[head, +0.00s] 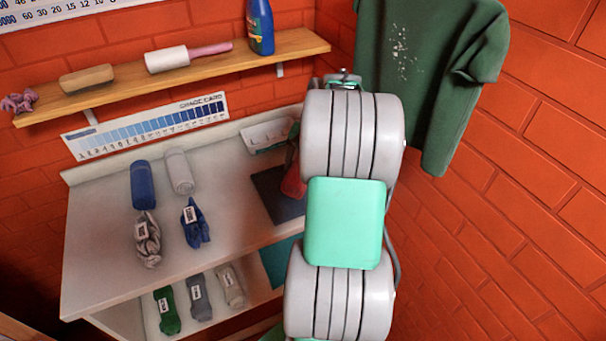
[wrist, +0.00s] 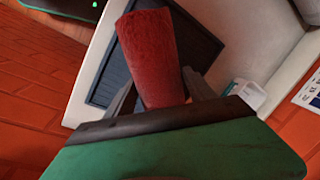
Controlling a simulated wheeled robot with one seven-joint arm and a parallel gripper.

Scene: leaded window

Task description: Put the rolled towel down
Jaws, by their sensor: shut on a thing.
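The rolled towel (wrist: 148,50) is red and fuzzy, and it stands out between the fingers in the wrist view. My gripper (wrist: 162,97) is shut on it, with one dark finger on each side. In the head view the towel (head: 293,182) shows beside my arm, tilted, at the right part of the counter. A dark flat mat or tray (wrist: 110,75) lies behind the towel in the wrist view; in the head view it (head: 272,196) is partly hidden by my arm. I cannot tell whether the towel touches it.
On the white counter (head: 105,250) lie a blue roll (head: 143,185), a grey roll (head: 179,172), a grey twisted cloth (head: 148,240) and a blue cloth (head: 194,222). A white tray (head: 268,135) sits at the back. A wooden shelf (head: 120,88) and a green shirt (head: 425,70) hang above.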

